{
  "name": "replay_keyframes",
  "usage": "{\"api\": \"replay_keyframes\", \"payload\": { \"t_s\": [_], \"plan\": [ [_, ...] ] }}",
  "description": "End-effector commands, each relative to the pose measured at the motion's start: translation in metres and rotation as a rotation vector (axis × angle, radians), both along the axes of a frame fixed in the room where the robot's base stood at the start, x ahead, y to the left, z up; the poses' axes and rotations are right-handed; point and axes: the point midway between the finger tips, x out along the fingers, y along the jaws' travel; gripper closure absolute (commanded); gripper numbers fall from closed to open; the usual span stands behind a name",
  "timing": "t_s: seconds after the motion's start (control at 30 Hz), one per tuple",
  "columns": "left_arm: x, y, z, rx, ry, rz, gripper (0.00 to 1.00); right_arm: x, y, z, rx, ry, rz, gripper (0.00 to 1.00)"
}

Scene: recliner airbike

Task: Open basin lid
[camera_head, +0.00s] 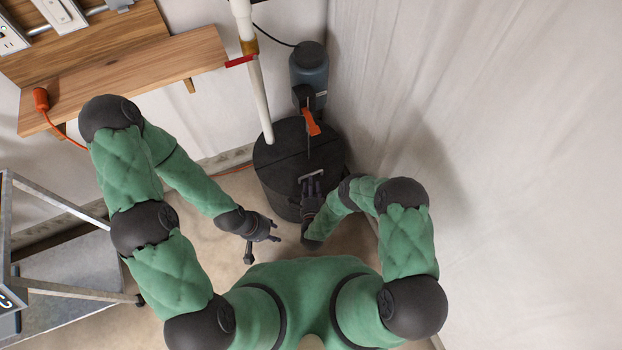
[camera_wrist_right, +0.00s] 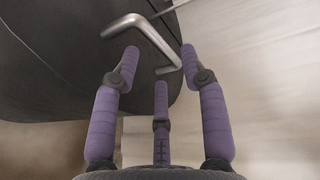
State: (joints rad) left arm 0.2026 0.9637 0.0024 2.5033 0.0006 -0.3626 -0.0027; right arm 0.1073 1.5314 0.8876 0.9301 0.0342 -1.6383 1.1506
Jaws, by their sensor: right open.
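The basin (camera_head: 272,190) is a round black tub standing on the floor by the wall. Its dark lid (camera_head: 275,160) lies flat on top, with a seam across it. A bent metal handle (camera_head: 313,174) is on the lid's near part; it also shows in the right wrist view (camera_wrist_right: 152,32). My right gripper (camera_head: 311,184) is at the near side of the lid, close to the handle. In the right wrist view its purple fingers (camera_wrist_right: 160,70) are spread, with the handle just beyond and between their tips. My left gripper (camera_head: 264,243) is open and empty, left of the basin.
A white pipe (camera_head: 258,90) with a red valve handle (camera_head: 240,61) runs down to the lid. A grey-blue tank (camera_head: 309,70) and an orange part (camera_head: 311,122) are at the back. A wall (camera_head: 480,150) is at the right. A wooden shelf (camera_head: 130,75) and metal frame (camera_head: 60,205) are left.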

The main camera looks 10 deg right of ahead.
Motion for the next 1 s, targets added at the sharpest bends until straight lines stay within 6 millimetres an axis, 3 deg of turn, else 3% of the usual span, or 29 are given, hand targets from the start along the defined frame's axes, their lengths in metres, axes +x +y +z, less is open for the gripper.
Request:
{"api": "replay_keyframes", "payload": {
  "t_s": [0.1, 0.3, 0.67, 0.8, 0.83, 1.0],
  "plan": [
    [0.000, 0.000, -0.008, 0.000, 0.000, 0.000, 0.60, 0.019, -0.002, -0.004, -0.001, -0.002, -0.002, 0.56],
    [0.000, 0.000, -0.013, 0.000, 0.000, 0.000, 0.60, 0.036, -0.003, -0.007, -0.001, 0.000, -0.001, 0.56],
    [0.000, 0.000, -0.013, 0.000, 0.000, 0.000, 0.60, 0.040, -0.004, -0.007, -0.001, 0.001, 0.000, 0.56],
    [0.000, 0.000, -0.013, 0.000, 0.000, 0.000, 0.60, 0.040, -0.004, -0.007, -0.001, 0.001, 0.000, 0.96],
    [0.000, 0.000, -0.013, 0.000, 0.000, 0.000, 0.60, 0.040, -0.004, -0.007, -0.001, 0.001, 0.000, 1.00],
    [0.000, 0.000, -0.013, 0.000, 0.000, 0.000, 0.60, 0.039, -0.004, -0.007, -0.001, 0.001, 0.000, 1.00]
  ]
}}
